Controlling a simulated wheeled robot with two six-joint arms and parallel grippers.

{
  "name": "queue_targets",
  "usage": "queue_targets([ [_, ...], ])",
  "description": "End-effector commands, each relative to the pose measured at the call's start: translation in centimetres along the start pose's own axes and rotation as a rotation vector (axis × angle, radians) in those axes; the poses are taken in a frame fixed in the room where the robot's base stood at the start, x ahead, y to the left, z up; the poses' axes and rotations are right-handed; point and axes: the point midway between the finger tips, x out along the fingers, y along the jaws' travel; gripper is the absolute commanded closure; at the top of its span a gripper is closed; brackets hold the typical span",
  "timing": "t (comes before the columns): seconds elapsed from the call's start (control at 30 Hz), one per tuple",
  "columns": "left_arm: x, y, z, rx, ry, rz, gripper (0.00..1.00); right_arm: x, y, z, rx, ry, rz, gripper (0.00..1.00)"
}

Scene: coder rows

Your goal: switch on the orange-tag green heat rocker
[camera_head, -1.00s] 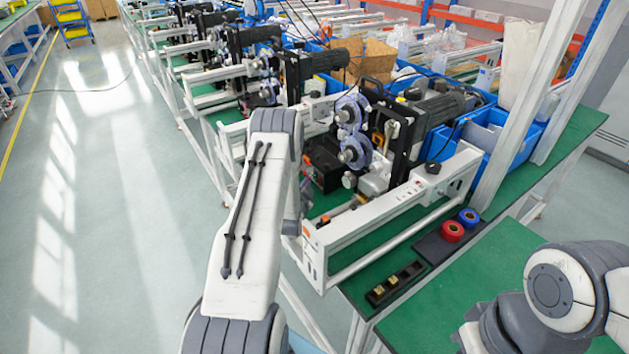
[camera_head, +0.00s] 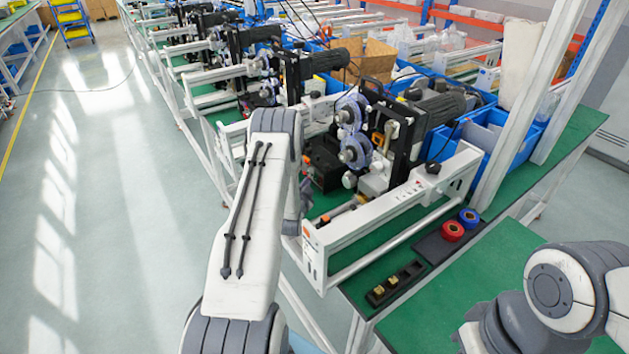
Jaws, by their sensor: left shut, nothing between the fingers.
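The nearest coder machine (camera_head: 385,203) stands on the green bench, with a long white front beam. An orange tag (camera_head: 309,233) is on the beam's left end. Small switches (camera_head: 416,184) sit on the beam's top toward its right; they are too small to tell which is the green heat rocker or how it is set. My left arm comes up from the bottom. My left gripper (camera_head: 293,226) is shut and empty by the beam's left end, mostly hidden by my own arm. My right arm is at lower right, with its gripper not in view.
Red tape (camera_head: 453,231) and blue tape (camera_head: 468,217) rolls lie on a dark mat. A black tray (camera_head: 396,283) with small yellowish pieces lies at the bench's front. More coders stand in a row behind. Blue bins (camera_head: 505,147) and white posts are at right. The left floor is clear.

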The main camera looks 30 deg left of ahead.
Motion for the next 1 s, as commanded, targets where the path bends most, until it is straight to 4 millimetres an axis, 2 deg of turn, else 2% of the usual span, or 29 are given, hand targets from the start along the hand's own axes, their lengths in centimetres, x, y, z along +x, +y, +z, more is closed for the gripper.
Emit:
queue_targets([
  [1.0, 0.63, 0.46, -0.48, 0.0, 0.0, 0.0, 1.0, 0.72, 0.05, 0.04, 0.0, 0.0, 0.0, 1.0],
])
